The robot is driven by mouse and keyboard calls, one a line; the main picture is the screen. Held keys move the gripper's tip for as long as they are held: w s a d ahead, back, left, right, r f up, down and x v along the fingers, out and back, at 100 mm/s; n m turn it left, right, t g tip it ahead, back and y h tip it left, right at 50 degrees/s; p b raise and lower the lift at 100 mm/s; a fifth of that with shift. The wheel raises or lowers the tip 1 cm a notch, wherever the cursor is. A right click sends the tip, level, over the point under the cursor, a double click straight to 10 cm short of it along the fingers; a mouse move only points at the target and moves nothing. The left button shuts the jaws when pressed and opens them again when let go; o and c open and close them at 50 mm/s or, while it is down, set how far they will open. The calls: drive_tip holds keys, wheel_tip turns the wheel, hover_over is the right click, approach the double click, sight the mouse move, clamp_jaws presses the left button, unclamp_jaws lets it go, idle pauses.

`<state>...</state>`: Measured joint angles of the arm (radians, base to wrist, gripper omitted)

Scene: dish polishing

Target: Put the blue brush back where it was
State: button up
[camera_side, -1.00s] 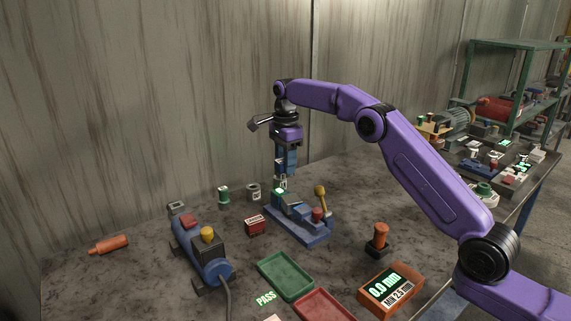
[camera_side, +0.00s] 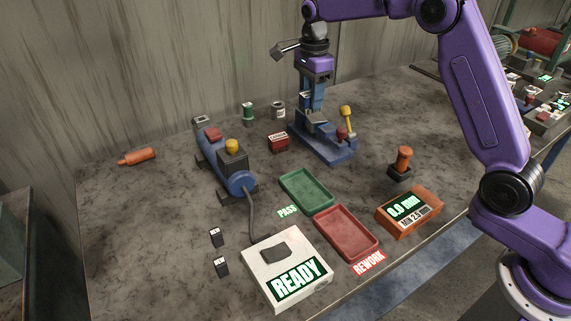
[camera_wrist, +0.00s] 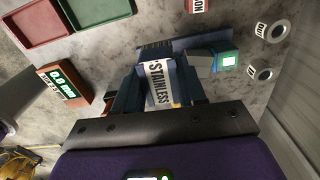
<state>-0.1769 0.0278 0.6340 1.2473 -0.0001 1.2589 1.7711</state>
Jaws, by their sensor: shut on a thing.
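My gripper (camera_side: 312,92) points down over the blue fixture (camera_side: 338,155) at the back middle of the bench. In the wrist view, my gripper (camera_wrist: 157,92) is shut on a piece with a white STAINLESS label (camera_wrist: 158,84). This labelled piece may be the blue brush, but I cannot make out bristles, and the fingers hide much of it. In the side view it is small and partly hidden, low over the fixture. I cannot tell whether it touches the fixture.
The fixture has a yellow-topped lever (camera_side: 347,115) and a red knob (camera_side: 341,133). A blue motor (camera_side: 228,170) stands left.

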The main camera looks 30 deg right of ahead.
drive_tip(key=s+a+f, duration=0.2)
drive_tip(key=s+a, duration=0.1)
drive_tip(key=s, duration=0.8)
drive_tip(key=shift+n, duration=0.3)
drive_tip(key=w+a+f, duration=0.1)
drive_tip(key=w+f, duration=0.2)
drive_tip(key=w+a+f, duration=0.1)
drive_tip(key=w+f, duration=0.2)
drive_tip(key=w, duration=0.1)
drive_tip(key=w+a+f, duration=0.2)
drive_tip(key=w+f, duration=0.2)
drive_tip(key=shift+w, duration=0.2)
drive_tip(key=shift+w+f, duration=0.15)
drive_tip(key=shift+f, duration=1.65)
drive_tip(key=shift+f, duration=0.1)
drive_tip(key=o, duration=1)
